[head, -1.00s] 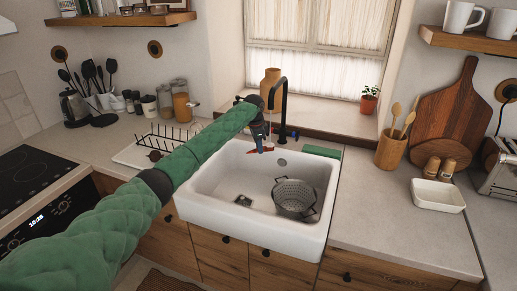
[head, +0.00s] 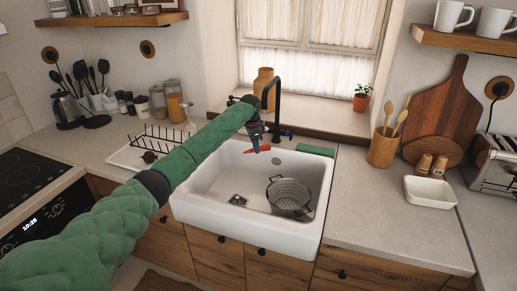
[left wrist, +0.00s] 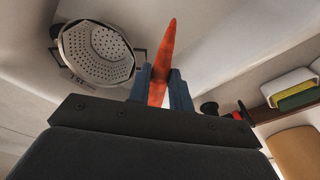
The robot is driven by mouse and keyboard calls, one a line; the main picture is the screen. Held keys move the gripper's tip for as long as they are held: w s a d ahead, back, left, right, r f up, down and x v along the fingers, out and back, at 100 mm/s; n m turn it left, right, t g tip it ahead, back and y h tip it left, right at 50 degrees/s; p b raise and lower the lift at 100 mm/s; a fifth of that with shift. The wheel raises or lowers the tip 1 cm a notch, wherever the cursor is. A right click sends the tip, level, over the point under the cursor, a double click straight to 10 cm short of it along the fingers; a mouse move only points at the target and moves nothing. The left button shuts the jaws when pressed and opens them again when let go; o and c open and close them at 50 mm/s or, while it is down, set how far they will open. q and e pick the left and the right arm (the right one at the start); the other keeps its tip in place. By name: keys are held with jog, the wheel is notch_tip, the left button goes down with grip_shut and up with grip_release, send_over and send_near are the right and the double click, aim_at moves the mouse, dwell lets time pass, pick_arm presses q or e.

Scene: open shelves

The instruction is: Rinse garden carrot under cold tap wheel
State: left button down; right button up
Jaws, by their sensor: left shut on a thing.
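My left gripper (head: 257,142) reaches in over the back of the white sink (head: 190,205), close to the black tap (head: 277,98). It is shut on an orange-red carrot (head: 262,149). In the left wrist view the carrot (left wrist: 164,60) stands up between the two dark fingers (left wrist: 161,78), its tapered end pointing away from me. A small blue-marked knob (head: 288,133), apparently the cold tap wheel, sits at the tap's base, right of the gripper. The tap is partly behind the gripper. I cannot tell whether water runs. My right gripper is not in view.
A grey colander (head: 289,195) stands in the sink, right of the drain (head: 238,200). A green item (head: 315,150) lies at the sink's back right. A dish rack (head: 150,145) is on the left. The counter just right of the sink is clear.

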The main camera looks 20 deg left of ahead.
pick_arm(q)
jog(key=shift+a, duration=0.5)
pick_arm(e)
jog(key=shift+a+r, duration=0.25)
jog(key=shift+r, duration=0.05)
pick_arm(q)
jog(key=shift+s+a, duration=0.1)
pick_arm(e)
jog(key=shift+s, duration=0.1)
